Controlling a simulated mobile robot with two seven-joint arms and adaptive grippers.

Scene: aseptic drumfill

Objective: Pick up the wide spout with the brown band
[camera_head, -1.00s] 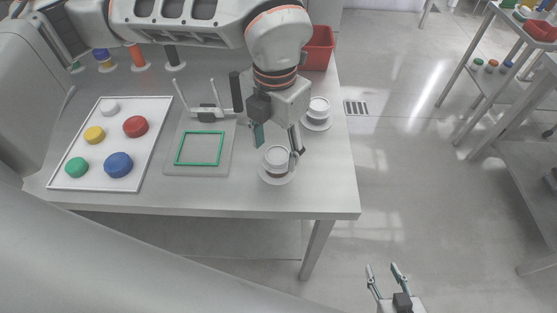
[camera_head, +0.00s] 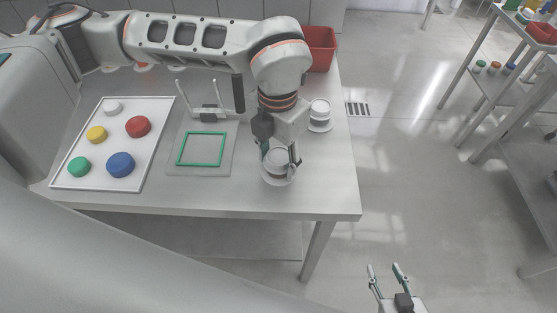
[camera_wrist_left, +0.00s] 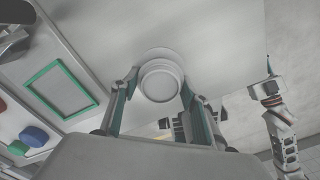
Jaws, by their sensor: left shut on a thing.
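A wide white spout (camera_head: 276,157) stands upright on a round pale base near the front right of the table; it also shows in the left wrist view (camera_wrist_left: 160,82). Its brown band is hard to see now, behind the fingers. My left gripper (camera_head: 280,162) is shut on this spout, one finger on each side, and the spout still appears to be at its base. A second white spout (camera_head: 319,107) stands on another round base further back and right. My right gripper (camera_head: 388,272) is open and empty, out over the floor beyond the table.
A green square frame (camera_head: 202,148) lies on a grey plate left of the spout, with a two-pronged stand (camera_head: 210,112) behind it. A white tray (camera_head: 64,186) with several coloured caps is further left. A red bin (camera_head: 321,48) is at the back. The table's front right corner is clear.

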